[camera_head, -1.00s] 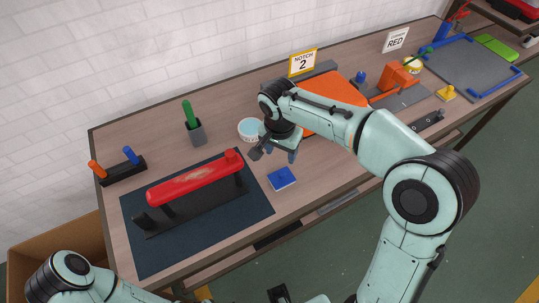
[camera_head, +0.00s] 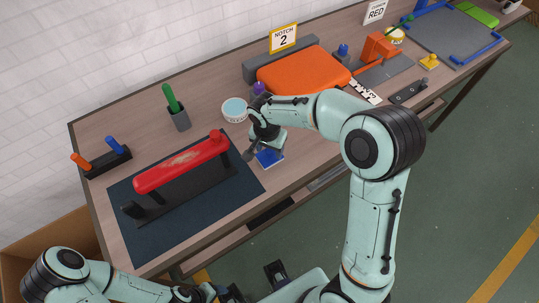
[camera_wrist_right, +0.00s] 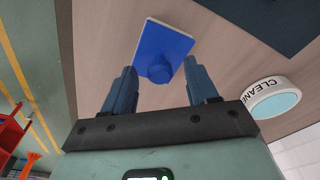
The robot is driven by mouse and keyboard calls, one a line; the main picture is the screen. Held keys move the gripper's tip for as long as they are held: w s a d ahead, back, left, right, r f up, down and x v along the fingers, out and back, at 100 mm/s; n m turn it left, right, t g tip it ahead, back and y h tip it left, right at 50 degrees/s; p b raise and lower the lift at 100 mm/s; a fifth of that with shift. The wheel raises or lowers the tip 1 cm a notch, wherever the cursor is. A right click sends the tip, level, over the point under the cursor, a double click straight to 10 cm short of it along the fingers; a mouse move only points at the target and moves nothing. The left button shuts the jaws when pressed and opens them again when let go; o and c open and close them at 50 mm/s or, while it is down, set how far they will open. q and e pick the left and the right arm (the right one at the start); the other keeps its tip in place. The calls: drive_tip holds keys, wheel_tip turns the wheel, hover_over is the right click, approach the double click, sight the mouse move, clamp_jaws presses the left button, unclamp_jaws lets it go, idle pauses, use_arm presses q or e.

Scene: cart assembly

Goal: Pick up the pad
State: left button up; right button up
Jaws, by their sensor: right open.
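The pad is a small blue square plate with a round blue knob; it lies flat on the table (camera_head: 310,155) in the head view (camera_head: 271,160). The right wrist view shows the pad (camera_wrist_right: 165,40) with its knob between and just beyond my fingertips. My right gripper (camera_head: 265,151) is above the pad, open and empty, its two fingers apart on either side of the knob (camera_wrist_right: 158,72). It partly hides the pad in the head view. My left gripper (camera_head: 248,289) is at the bottom edge, partly cut off; its jaws are unclear.
A white tub labelled CLEANER (camera_head: 234,110) stands close behind the pad. A red bar on a dark stand (camera_head: 180,165) sits on a dark mat (camera_head: 150,245) to the left. An orange seat (camera_head: 305,72) lies at the back right. The table's front edge is near.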

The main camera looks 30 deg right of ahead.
drive_tip(key=shift+d+f, duration=0.1)
drive_tip(key=shift+f, duration=0.55)
clamp_jaws()
drive_tip(key=shift+r, duration=0.1)
use_arm(q)
drive_tip(key=r+p, duration=0.1)
drive_tip(key=w+r+p, duration=0.1)
drive_tip(key=shift+w+r, duration=0.1)
drive_tip(key=shift+r, duration=0.2)
use_arm(e)
wheel_tip(320, 180, up, 20)
